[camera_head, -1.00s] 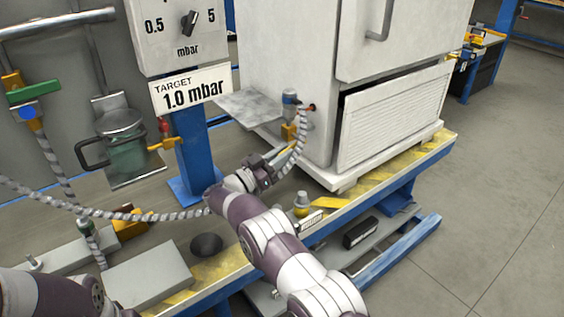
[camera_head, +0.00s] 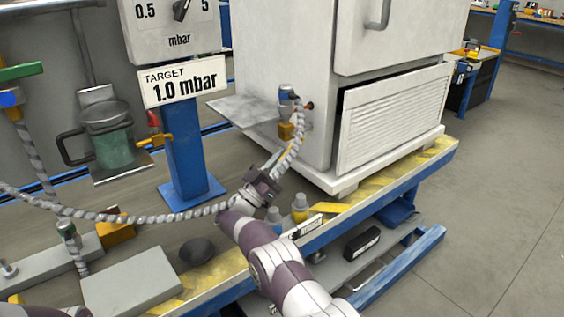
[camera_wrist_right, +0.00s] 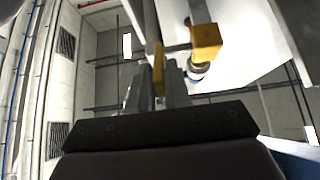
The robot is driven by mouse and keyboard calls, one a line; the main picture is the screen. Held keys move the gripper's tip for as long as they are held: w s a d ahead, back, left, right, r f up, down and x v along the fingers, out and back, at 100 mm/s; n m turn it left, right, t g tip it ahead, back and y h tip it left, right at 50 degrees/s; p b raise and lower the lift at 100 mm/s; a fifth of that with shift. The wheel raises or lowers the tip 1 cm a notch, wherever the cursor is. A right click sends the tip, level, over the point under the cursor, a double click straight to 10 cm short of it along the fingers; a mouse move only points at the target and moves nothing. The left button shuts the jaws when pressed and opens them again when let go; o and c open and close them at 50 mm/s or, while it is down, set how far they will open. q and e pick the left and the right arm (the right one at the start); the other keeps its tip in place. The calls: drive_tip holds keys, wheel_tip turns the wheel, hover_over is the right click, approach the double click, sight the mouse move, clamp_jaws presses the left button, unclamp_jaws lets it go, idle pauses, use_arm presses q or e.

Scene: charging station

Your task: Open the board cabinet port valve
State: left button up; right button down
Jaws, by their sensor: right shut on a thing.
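The board cabinet (camera_head: 288,50) stands at the upper middle. The port valve (camera_head: 286,130) is a small yellow block by its lower left side, below a grey-blue fitting (camera_head: 286,93). My right gripper (camera_head: 271,172) is just below and left of the valve. In the right wrist view, the yellow block (camera_wrist_right: 206,40) is above right of the gripper, and a thin yellow handle (camera_wrist_right: 158,76) is between the grey fingers. The gripper is shut on this handle. Its joint with the valve is hard to see. My left gripper is out of view.
A striped hose (camera_head: 150,217) crosses the bench and rises beside my right gripper to the cabinet port. A sign reading TARGET 1.0 mbar (camera_head: 183,86) hangs on a blue post (camera_head: 188,150). A grey plate (camera_head: 245,108) juts out left of the cabinet. Small fittings (camera_head: 300,207) stand near the bench edge.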

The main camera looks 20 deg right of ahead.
drive_tip(key=c, duration=1.2)
unclamp_jaws()
drive_tip(key=shift+o, duration=0.2)
drive_tip(key=shift+r, duration=0.3)
drive_tip(key=r+p, duration=0.2)
drive_tip(key=r, duration=0.1)
drive_tip(key=r+p, duration=0.1)
drive_tip(key=shift+s+d+r, duration=0.2)
drive_tip(key=shift+d+r, duration=0.05)
drive_tip(key=shift+r, duration=0.15)
drive_tip(key=s+d+r+p, duration=0.4)
drive_tip(key=s+d+r, duration=0.1)
drive_tip(key=s+d, duration=0.2)
drive_tip(key=shift+s+r, duration=0.3)
drive_tip(key=shift+s, duration=0.45)
